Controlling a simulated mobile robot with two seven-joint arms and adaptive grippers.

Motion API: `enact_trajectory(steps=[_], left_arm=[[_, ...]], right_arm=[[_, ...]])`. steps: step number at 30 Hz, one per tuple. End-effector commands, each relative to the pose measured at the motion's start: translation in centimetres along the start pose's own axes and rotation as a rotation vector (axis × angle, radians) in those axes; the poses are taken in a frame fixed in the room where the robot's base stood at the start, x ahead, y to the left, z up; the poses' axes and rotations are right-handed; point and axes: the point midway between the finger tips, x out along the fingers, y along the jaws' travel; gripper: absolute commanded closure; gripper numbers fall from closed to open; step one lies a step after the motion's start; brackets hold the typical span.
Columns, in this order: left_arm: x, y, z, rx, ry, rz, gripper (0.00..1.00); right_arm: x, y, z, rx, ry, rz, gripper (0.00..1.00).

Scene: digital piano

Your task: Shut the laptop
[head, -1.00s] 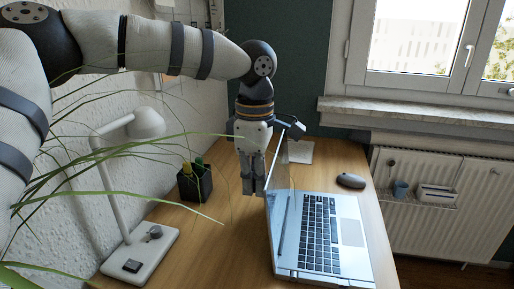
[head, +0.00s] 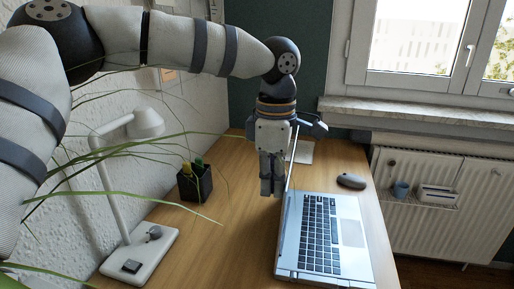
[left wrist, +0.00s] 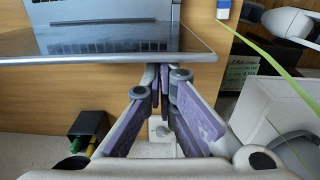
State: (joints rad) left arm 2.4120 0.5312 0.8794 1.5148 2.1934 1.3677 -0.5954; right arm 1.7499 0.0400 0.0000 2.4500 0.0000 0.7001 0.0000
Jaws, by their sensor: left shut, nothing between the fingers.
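The open laptop (head: 322,235) lies on the wooden desk with its keyboard facing up. Its lid (head: 287,205) stands nearly upright and shows almost edge-on. My left gripper (head: 271,192) points down with its fingers shut and empty, at the back side of the lid near its far end. In the left wrist view the lid's edge (left wrist: 110,59) runs across just beyond the shut fingertips (left wrist: 163,68), with the keyboard (left wrist: 108,20) behind it. They look in contact or very close; I cannot tell which. My right gripper is not in view.
A black pen holder (head: 195,184) and a white desk lamp (head: 140,255) stand left of the laptop. A dark mouse (head: 351,181) lies to its right. Plant leaves (head: 130,150) cross the left side. Bare desk (head: 235,215) lies between pen holder and laptop.

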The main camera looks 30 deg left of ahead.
Motion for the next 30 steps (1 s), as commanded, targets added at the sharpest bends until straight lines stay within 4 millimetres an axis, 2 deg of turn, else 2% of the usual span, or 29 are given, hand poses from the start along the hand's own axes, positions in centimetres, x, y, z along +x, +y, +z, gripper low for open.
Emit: enact_trajectory(steps=[5,18,30], left_arm=[[0.0,0.0,0.3,0.001,0.001,0.0,1.0],[0.0,0.0,3.2,0.0,0.0,0.0,1.0],[0.1,0.0,3.5,0.001,0.0,0.0,1.0]], right_arm=[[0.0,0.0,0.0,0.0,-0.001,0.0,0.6],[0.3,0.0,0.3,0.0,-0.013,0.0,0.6],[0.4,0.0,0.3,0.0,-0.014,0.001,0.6]])
